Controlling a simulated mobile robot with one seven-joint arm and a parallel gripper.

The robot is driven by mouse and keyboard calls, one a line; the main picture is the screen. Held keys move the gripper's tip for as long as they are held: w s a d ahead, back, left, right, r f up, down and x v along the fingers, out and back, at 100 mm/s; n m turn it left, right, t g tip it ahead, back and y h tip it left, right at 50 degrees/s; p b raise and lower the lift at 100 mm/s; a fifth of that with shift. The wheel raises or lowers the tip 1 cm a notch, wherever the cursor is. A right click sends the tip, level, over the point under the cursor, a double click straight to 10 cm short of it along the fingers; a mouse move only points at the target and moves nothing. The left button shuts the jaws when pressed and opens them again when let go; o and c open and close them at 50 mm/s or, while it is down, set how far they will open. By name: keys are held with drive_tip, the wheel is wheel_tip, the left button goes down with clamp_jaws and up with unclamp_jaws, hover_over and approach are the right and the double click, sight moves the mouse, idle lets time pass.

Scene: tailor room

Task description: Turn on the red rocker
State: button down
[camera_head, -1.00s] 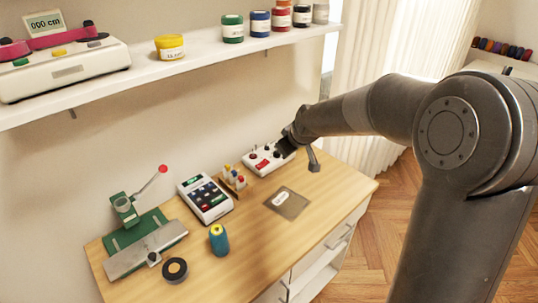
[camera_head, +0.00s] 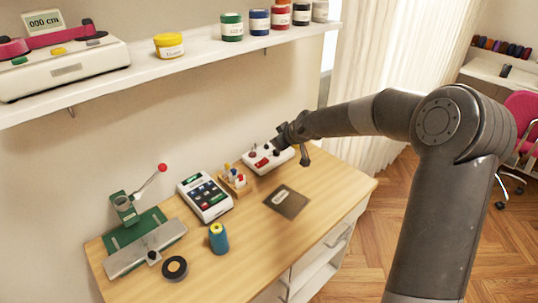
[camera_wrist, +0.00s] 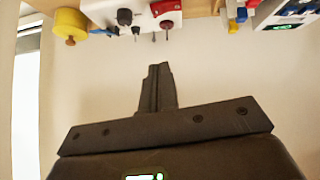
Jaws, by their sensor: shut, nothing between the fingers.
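The red rocker (camera_head: 261,163) is on the front part of a white switch box (camera_head: 250,158) at the back right of the wooden table. In the wrist view the red rocker (camera_wrist: 165,7) shows at the top edge, with dark knobs beside it. Whether the rocker is on or off I cannot tell. My gripper (camera_head: 280,142) is at the back right end of the box, close above or beside it; contact cannot be made out. In the wrist view the fingers of my gripper (camera_wrist: 158,70) are together and empty, pointing toward the box and apart from the rocker in the picture.
Left of the box are a wooden holder (camera_head: 238,186) with coloured items and a calculator-like device (camera_head: 205,197). A dark plate (camera_head: 286,202) lies in front. A shelf (camera_head: 210,50) runs above.

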hover_over(264, 158)
drive_tip(key=s, duration=0.2)
drive_tip(key=f, duration=0.5)
drive_tip(key=d+f, duration=0.1)
drive_tip(key=f, duration=0.1)
drive_tip(key=shift+f, duration=0.15)
drive_tip(key=shift+d+f, duration=0.25)
drive_tip(key=shift+f, duration=1)
drive_tip(key=shift+w+d+f, duration=0.1)
drive_tip(key=shift+f, duration=0.45)
drive_tip(key=shift+d+f+g, duration=0.1)
drive_tip(key=shift+f+g, duration=0.2)
drive_tip(key=shift+f, duration=0.05)
drive_tip(key=shift+r, duration=0.1)
drive_tip(key=shift+s+a+r, duration=0.25)
drive_tip(key=shift+s+a, duration=0.2)
drive_tip(key=shift+a, duration=0.1)
